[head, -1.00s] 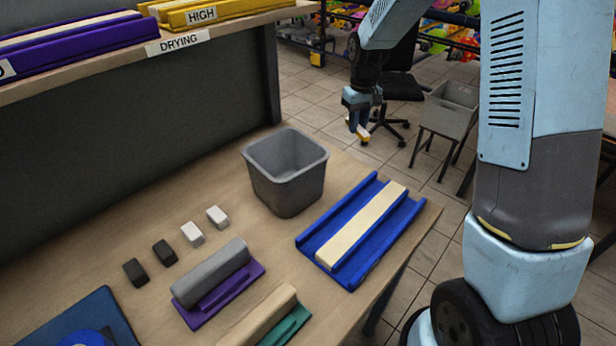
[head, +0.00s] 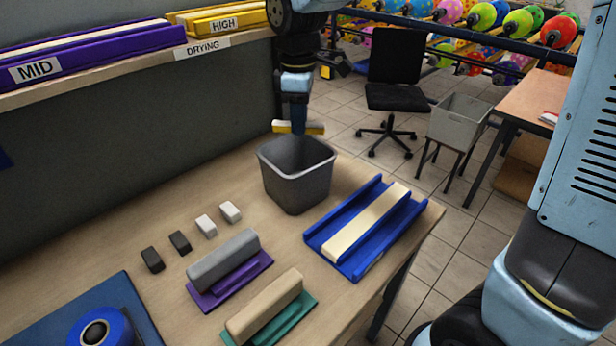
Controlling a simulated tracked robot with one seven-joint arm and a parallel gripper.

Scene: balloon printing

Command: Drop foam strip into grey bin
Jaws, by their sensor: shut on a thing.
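My gripper (head: 298,127) points down over the back part of the grey bin's opening. The grey bin (head: 296,186) stands upright on the wooden table, open at the top. Its floor is not visible.
A blue channel tray (head: 332,258) with a cream bar lies right of the bin. Several small blocks (head: 205,226) and two handled pads (head: 224,258) lie in front and left. The drying shelf (head: 110,75) stands behind left. A second grey bin (head: 461,122) stands beyond the table.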

